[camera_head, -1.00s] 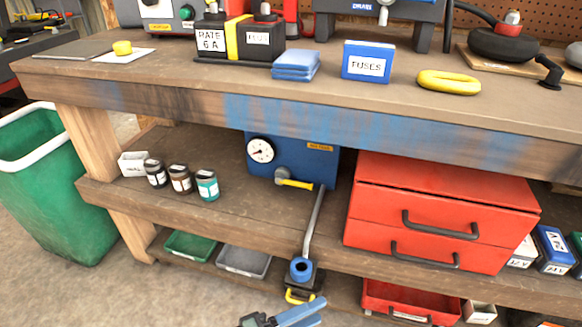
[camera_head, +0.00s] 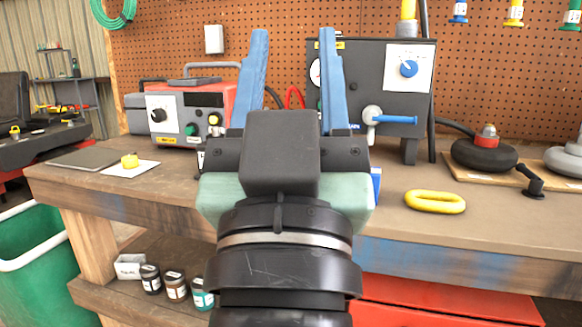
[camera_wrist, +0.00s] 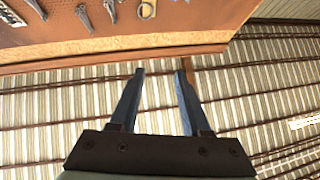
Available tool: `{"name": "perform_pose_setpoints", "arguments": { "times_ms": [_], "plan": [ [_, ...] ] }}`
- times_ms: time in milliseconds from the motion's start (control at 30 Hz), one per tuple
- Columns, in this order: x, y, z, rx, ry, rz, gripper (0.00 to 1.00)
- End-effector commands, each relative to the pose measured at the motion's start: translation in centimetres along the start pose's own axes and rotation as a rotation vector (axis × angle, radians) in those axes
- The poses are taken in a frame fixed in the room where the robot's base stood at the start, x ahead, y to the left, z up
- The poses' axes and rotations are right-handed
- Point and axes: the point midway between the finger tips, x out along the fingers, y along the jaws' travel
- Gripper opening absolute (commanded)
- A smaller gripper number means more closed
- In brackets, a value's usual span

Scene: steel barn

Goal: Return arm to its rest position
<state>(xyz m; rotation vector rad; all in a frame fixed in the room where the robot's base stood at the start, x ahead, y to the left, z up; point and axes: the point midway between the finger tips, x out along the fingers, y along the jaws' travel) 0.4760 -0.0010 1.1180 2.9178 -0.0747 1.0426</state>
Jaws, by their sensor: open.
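My gripper (camera_head: 291,45) is raised in the middle of the head view, in front of the workbench. Its two blue fingers point up and stand well apart, with nothing between them. My wrist and forearm hide the middle of the bench top. In the wrist view my gripper (camera_wrist: 161,75) is also open and empty. Beyond its fingers are the corrugated wall (camera_wrist: 70,95) and the edge of the pegboard (camera_wrist: 110,25) with hanging tools.
The wooden bench (camera_head: 400,225) holds a red-and-grey power unit (camera_head: 190,112), a dark box with a blue valve handle (camera_head: 396,119), a yellow ring (camera_head: 435,201) and a black wheel-like part (camera_head: 483,154). A green bin (camera_head: 40,260) stands at the left. Jars (camera_head: 176,286) sit on the lower shelf.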

Motion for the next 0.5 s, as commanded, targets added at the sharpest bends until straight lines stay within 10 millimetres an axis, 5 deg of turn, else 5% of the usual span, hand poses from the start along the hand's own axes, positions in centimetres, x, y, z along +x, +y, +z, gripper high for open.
{"name": "perform_pose_setpoints", "arguments": {
  "times_ms": [67, 100, 500],
  "plan": [
    [-0.9, 0.5, -6.5, 0.063, 0.164, -0.027, 0.47],
    [1.1, 0.4, -7.8, 0.061, 0.142, -0.029, 0.47],
    [9.2, 0.6, -17.0, 0.057, 0.128, -0.028, 0.47]
  ]
}}
